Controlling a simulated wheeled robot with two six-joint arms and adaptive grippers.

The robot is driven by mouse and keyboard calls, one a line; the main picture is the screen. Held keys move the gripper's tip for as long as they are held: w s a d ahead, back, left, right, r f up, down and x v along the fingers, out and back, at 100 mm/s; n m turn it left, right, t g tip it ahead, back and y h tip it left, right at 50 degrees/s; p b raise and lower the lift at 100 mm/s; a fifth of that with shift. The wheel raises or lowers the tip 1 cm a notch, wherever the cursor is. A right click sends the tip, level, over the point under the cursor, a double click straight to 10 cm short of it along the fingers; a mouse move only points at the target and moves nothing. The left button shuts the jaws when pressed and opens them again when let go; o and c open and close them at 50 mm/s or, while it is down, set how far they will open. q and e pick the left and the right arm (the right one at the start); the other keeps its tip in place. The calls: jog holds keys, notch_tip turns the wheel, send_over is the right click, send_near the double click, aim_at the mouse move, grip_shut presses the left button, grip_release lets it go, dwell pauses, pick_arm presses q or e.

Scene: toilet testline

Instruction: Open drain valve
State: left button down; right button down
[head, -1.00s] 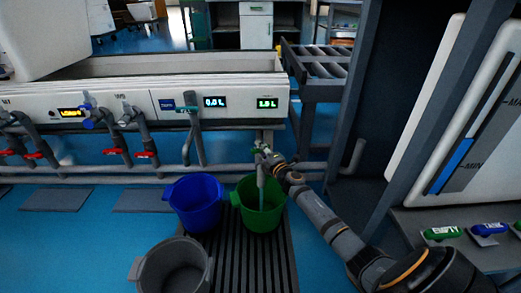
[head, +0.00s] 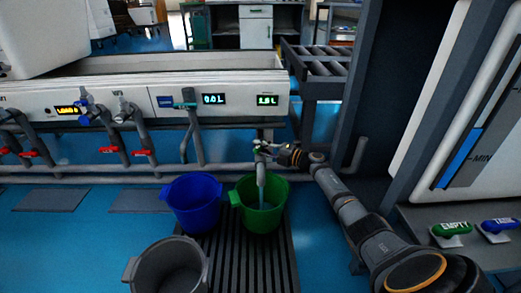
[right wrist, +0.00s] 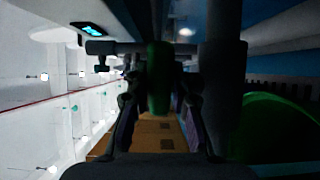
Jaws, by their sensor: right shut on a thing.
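The drain valve (head: 262,150) sits on the pipe below the right end of the white testline panel. Its green handle (right wrist: 158,80) lies between my fingers in the right wrist view. My right gripper (head: 272,151) is shut on this handle, above the green bucket. In the right wrist view the gripper (right wrist: 158,105) shows one finger on each side of the handle. A pale vertical spout or stream (head: 261,180) runs from below the valve into the green bucket (head: 268,220). I cannot tell clearly where pipe ends and water starts. My left gripper is not in view.
A blue bucket (head: 193,205) stands left of the green one, and a grey bucket (head: 168,270) stands nearer, by the dark floor grate (head: 243,260). Horizontal pipes (head: 80,170) run under the panel (head: 235,95). A dark post (head: 365,110) rises to the right of my arm.

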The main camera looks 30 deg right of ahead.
dwell(0.3)
jog(key=c, duration=1.4)
grip_release()
jog(key=shift+c, duration=0.2)
